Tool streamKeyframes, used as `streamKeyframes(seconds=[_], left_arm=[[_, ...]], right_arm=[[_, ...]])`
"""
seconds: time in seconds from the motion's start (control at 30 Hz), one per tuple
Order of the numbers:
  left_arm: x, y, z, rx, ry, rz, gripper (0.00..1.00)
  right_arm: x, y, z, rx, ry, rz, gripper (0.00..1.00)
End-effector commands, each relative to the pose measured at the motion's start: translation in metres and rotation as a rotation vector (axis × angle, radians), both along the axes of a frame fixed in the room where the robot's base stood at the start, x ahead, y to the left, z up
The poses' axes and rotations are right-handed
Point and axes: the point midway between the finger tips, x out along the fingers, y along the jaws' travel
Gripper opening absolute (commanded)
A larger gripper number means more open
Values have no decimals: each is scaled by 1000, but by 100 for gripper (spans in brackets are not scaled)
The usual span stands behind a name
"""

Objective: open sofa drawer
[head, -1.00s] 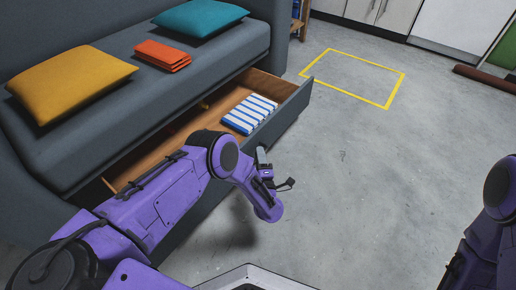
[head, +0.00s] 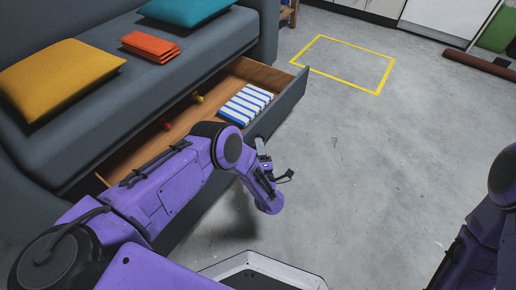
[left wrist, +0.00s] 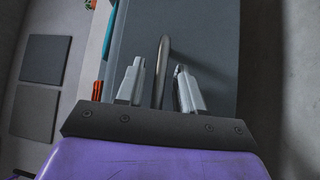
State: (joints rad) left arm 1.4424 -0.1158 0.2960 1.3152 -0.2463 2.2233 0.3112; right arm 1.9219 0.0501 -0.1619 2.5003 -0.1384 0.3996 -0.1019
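The sofa drawer (head: 285,110) is pulled well out from under the grey sofa (head: 180,75), and its wooden inside shows. In the left wrist view the drawer's grey front (left wrist: 205,40) carries a curved metal bar handle (left wrist: 162,62). My left gripper (left wrist: 160,86) has its two fingers apart, one on each side of the handle, with a gap visible on both sides. In the head view my left gripper (head: 263,157) is at the drawer's outer face, partly hidden by my wrist. My right gripper is out of frame; only its arm shows at the right.
Inside the drawer are a blue-and-white striped stack (head: 246,103) and small red (head: 166,124) and yellow (head: 197,98) things. Yellow and teal cushions and an orange folded cloth (head: 150,46) lie on the seat. The floor in front is clear, with a yellow taped rectangle (head: 340,62).

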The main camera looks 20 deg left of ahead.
Motion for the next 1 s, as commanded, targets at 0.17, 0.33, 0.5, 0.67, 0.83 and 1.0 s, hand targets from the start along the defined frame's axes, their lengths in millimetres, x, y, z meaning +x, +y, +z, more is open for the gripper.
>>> streamKeyframes(seconds=[0.17,0.33,0.5,0.67,0.83,1.0], left_arm=[[-10,-8,1,0,2,-4,37],[-45,-29,-3,-1,3,-6,37],[-75,-46,-10,0,2,-4,37],[-89,-53,-14,0,1,0,37],[-90,-54,-15,0,0,2,37],[-90,-54,-15,0,0,1,37]], right_arm=[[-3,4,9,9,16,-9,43],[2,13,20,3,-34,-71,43],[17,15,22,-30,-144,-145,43],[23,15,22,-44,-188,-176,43],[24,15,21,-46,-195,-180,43],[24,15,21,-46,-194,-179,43]])
